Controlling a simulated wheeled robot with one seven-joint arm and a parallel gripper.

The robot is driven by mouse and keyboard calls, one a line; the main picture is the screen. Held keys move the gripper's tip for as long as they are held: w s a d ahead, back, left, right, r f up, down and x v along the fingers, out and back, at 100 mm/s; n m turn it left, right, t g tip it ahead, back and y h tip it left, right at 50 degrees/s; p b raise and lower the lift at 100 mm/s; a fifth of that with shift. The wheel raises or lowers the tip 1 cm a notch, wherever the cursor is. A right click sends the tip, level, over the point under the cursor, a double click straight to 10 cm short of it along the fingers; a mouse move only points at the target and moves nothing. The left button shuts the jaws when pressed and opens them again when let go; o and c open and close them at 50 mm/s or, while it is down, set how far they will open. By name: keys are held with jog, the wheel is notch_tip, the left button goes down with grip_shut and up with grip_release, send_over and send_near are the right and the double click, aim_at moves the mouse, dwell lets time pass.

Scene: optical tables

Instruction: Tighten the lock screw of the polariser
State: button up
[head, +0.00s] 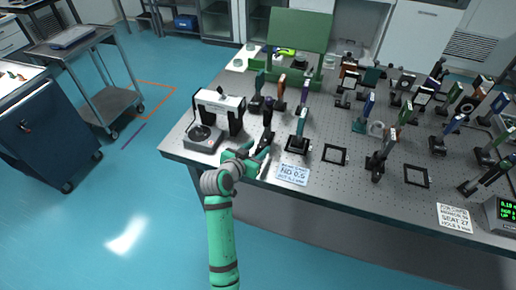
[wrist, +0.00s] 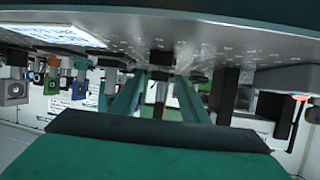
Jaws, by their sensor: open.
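My gripper (head: 262,150) reaches in low over the front edge of the optical table (head: 225,158). In the wrist view, which looks upside down, its two fingers (wrist: 158,82) are spread apart. A dark post (wrist: 161,62) appears in line with the gap between them; I cannot tell whether it is inside the gap or beyond it. In the head view a dark post-mounted optic (head: 267,114) stands just behind the gripper. A teal-framed mount (head: 301,122) stands to its right on a black base. I cannot tell which mount is the polariser, and no lock screw is discernible.
A white-and-black instrument (head: 218,104) stands left of the gripper. A label card reading ND 0.5 (head: 293,174) lies to the right, near empty black square frames (head: 335,154). Several post-mounted optics crowd the table behind and right. A green board (head: 300,31) stands at the back.

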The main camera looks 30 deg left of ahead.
jog(key=shift+w+f, duration=0.15)
jog(key=shift+w, duration=0.25)
grip_shut()
